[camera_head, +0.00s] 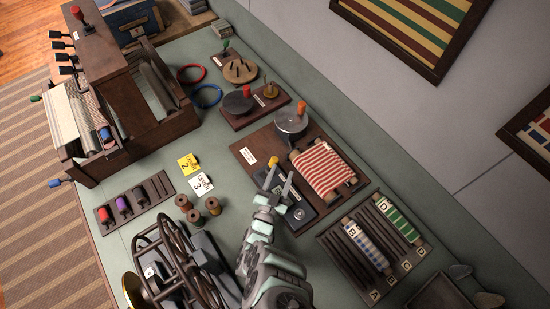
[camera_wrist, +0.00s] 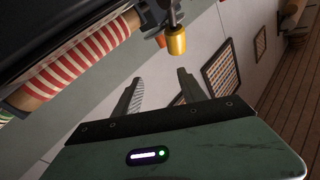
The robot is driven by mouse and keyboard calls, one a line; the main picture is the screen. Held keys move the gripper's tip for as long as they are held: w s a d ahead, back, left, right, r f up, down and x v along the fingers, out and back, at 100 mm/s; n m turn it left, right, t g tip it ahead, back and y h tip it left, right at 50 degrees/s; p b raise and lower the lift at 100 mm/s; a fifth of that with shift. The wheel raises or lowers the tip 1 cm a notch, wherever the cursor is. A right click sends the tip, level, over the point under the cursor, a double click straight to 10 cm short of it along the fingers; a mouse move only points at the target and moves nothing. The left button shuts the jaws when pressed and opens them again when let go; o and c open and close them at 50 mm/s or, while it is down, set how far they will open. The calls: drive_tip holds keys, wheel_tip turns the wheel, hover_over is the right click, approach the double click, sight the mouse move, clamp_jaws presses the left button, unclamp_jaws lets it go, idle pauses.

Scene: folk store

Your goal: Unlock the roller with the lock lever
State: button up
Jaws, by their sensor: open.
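A roller wrapped in red-and-white striped cloth (camera_head: 323,170) lies on a dark wooden board (camera_head: 262,140). It also shows at upper left in the wrist view (camera_wrist: 75,62). My gripper (camera_head: 279,180) is over the near left side of that board, beside the roller, with its fingers apart and empty. In the wrist view, a short lever with a gold knob (camera_wrist: 177,40) hangs ahead of my open fingers (camera_wrist: 158,86), near the right fingertip and apart from it. I cannot tell for certain that it is the lock lever; my gripper partly hides this area in the head view.
A rack with blue and green rolls (camera_head: 348,262) is at right. Wooden spools (camera_head: 195,215) and a black wheeled machine (camera_head: 180,260) stand at left of my arm. A wooden loom (camera_head: 130,90) stands at far left.

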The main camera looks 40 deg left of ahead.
drive_tip(key=s+a+f+g, duration=0.1)
drive_tip(key=s+a+f+n+g+y, duration=0.1)
drive_tip(key=s, duration=0.1)
drive_tip(key=shift+s+a+f+b, duration=0.15)
drive_tip(key=shift+a+f+b, duration=0.15)
drive_tip(key=shift+a+b, duration=0.05)
drive_tip(key=shift+b+x, duration=0.5)
drive_tip(key=shift+x, duration=4.8)
drive_tip(key=shift+s+a, duration=0.1)
drive_tip(key=shift+c, duration=0.3)
clamp_jaws()
